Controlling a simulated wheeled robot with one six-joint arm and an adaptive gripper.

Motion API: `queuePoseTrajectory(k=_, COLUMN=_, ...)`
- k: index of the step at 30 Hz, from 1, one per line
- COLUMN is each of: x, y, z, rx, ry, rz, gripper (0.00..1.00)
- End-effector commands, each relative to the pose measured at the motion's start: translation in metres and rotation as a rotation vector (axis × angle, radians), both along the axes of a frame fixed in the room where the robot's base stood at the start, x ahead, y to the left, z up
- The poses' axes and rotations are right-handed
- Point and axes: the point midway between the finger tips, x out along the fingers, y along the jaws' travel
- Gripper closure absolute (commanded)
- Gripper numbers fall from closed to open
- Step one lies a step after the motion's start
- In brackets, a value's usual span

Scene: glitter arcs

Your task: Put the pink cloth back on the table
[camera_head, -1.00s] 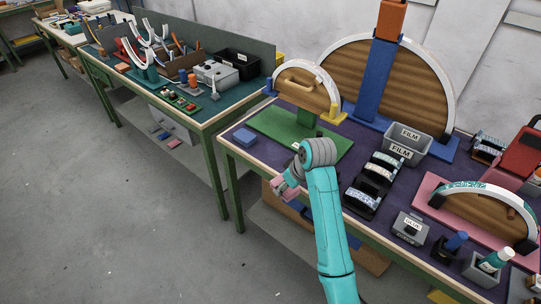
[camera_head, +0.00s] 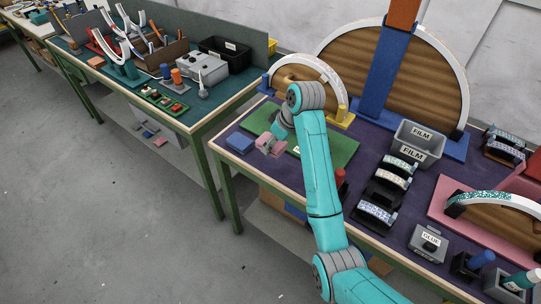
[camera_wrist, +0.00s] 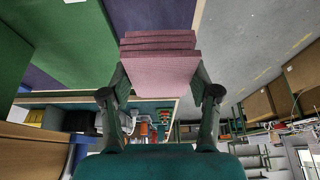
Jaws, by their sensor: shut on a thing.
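The pink cloth (camera_head: 270,145), a folded block of several layers, is in my gripper (camera_head: 277,140) over the front left part of the purple table (camera_head: 262,172). It lies beside the green board's left end, to the right of a folded blue cloth (camera_head: 239,142). In the wrist view the pink cloth (camera_wrist: 160,62) sits between my two fingers (camera_wrist: 160,100), which are shut on its sides. I cannot tell whether its underside touches the table.
The green board (camera_head: 338,150) carries a wooden arch (camera_head: 291,74). Tape dispensers and a grey FILM bin (camera_head: 418,143) stand to the right. A second, teal-topped table (camera_head: 140,80) is at the left. Purple surface is clear around the blue cloth.

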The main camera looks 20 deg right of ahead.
Motion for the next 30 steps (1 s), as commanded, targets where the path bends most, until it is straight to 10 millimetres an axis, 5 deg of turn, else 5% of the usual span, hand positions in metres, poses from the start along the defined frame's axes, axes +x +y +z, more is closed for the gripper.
queuePoseTrajectory(k=4, x=-0.001, y=0.0, z=-0.027, rx=0.001, ry=0.003, rz=-0.001, gripper=0.66)
queuePoseTrajectory(k=18, x=-0.001, y=0.0, z=-0.073, rx=0.001, ry=0.003, rz=-0.001, gripper=0.66)
queuePoseTrajectory(k=30, x=0.0, y=0.0, z=-0.08, rx=0.0, ry=0.0, rz=-0.001, gripper=0.66)
